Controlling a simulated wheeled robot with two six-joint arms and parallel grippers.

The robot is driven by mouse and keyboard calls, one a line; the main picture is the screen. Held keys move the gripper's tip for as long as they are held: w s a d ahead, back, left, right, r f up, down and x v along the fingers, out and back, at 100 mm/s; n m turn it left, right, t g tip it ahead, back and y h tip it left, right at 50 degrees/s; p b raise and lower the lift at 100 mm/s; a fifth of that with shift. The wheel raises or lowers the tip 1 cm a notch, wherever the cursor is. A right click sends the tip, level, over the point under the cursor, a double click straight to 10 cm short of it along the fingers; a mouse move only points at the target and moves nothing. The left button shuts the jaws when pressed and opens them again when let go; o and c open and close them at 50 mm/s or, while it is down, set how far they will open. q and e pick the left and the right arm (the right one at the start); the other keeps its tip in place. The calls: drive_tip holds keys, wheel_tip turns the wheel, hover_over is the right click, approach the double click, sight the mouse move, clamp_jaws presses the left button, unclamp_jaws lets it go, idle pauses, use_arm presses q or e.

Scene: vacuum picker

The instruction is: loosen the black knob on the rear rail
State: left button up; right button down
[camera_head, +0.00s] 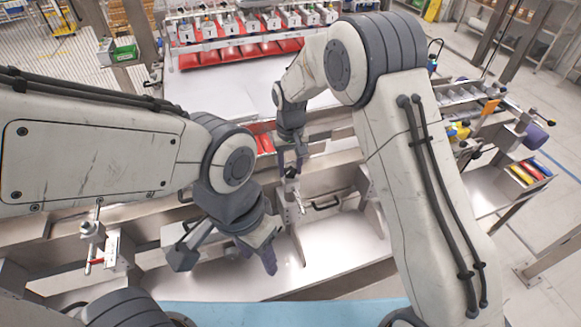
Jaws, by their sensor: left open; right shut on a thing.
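The black knob (291,173) sits on a small metal clamp fitting (297,192) at the rail in the middle of the view. My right gripper (290,163) reaches down from above and is shut on the knob. Its fingers hide part of the knob. The rear rail (330,131) runs left to right behind it, partly covered by my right arm. My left gripper (225,261) is open and empty, with its fingers wide apart, over the metal tray area nearer the front.
Another metal clamp fitting (93,232) with a red-tipped rod stands at the left. Colored items lie in a side tray (527,172) at the right. A blue mat edge (270,313) is at the front.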

sight(291, 170)
drive_tip(key=n, duration=0.5)
drive_tip(key=shift+w+r+n, duration=0.1)
drive_tip(key=shift+n, duration=0.2)
idle(0.4)
drive_tip(key=shift+c, duration=2)
unclamp_jaws()
drive_tip(key=shift+r+b, duration=0.35)
wheel_tip(291, 170, up, 10)
drive_tip(key=b, duration=0.2)
drive_tip(key=shift+f, duration=0.15)
